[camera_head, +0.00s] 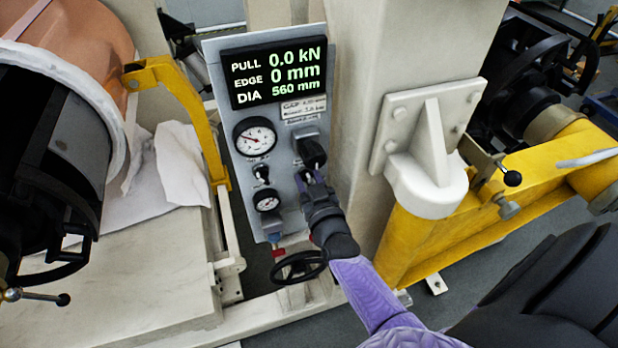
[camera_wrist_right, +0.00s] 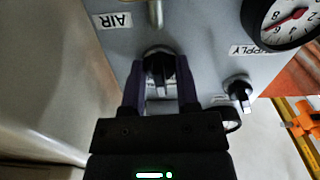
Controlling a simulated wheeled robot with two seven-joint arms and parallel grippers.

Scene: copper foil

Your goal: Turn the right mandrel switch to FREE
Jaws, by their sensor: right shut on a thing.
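My right gripper (camera_head: 309,178) reaches the grey control panel (camera_head: 236,75) from below right in the head view. In the right wrist view its two purple-grey fingers (camera_wrist_right: 161,88) are shut on a black knob (camera_wrist_right: 160,65), one finger on each side. The knob sits on the panel face; its label and setting cannot be read. In the head view the gripper and wrist largely hide this knob. A smaller black knob (camera_head: 261,173) stands to its left and shows also in the wrist view (camera_wrist_right: 238,90), clear of the fingers. My left gripper is not in view.
The panel carries a display (camera_head: 278,72), a large gauge (camera_head: 255,138) and a small gauge (camera_head: 266,200). A black handwheel (camera_head: 298,267) sits low by my right wrist. A white bracket (camera_head: 428,150) and yellow beam (camera_head: 440,240) stand to the right; a yellow arm (camera_head: 190,90) to the left.

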